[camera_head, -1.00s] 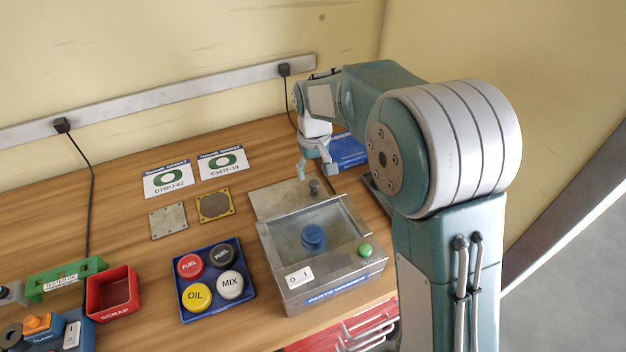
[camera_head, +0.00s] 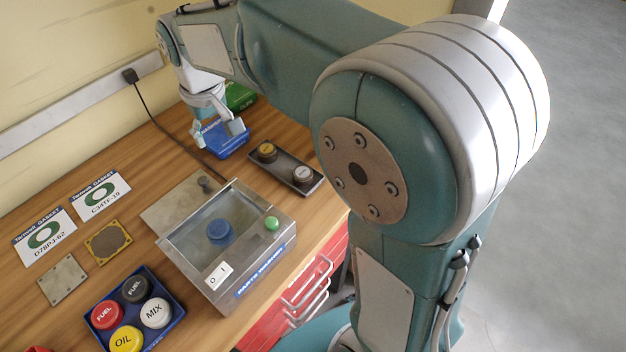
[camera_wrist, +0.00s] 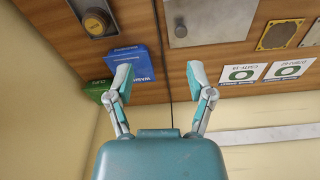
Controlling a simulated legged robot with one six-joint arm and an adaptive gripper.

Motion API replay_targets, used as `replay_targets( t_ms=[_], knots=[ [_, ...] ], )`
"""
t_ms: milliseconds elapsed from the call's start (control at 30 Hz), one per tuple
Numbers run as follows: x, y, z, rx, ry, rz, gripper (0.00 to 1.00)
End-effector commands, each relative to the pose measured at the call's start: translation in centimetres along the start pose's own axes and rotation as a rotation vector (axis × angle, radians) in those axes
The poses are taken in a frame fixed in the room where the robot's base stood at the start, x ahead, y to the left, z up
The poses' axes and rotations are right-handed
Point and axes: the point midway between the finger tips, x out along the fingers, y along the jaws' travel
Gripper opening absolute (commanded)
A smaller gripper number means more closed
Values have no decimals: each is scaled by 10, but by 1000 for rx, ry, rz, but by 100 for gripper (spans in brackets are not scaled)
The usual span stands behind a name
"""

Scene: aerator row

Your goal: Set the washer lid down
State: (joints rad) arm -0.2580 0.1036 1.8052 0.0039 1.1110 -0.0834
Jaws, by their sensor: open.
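The washer lid (camera_head: 172,207) is a flat grey metal plate with a dark knob (camera_head: 205,184). It lies on the wooden bench beside the back edge of the parts washer (camera_head: 232,236). The washer is an open-topped grey box with a blue round part (camera_head: 221,232) inside. My gripper (camera_head: 216,128) is open and empty, beyond the lid and in front of a blue box in the head view. In the wrist view my gripper (camera_wrist: 158,74) has its fingers spread, and the lid (camera_wrist: 222,22) is at the top, clear of them.
A blue box (camera_head: 226,146) and a green box (camera_head: 240,97) stand near the wall, close to my gripper. A dark tray (camera_head: 283,167) holds two round pieces. Gasket cards (camera_head: 101,194), plates and a blue tray of coloured caps (camera_head: 174,318) lie to the left. A cable crosses the bench.

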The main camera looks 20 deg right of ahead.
Motion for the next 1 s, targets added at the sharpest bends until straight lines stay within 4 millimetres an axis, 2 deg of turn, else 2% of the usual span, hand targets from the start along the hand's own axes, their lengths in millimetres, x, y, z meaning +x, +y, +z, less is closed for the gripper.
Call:
replay_targets(
  t_ms=[33, 100, 300, 467, 600, 700, 800, 1000],
  knots=[
    [-13, 8, 17, 26, 30, 5, 69],
    [-25, 16, 38, 58, 64, 12, 69],
    [-47, 32, 102, 149, 163, 36, 69],
    [-53, 39, 154, 221, 243, 58, 69],
    [-49, 41, 194, 278, 309, 78, 69],
    [-44, 41, 214, 307, 342, 89, 69],
    [-41, 41, 225, 324, 362, 96, 69],
    [-39, 41, 228, 329, 366, 97, 69]
  ],
)
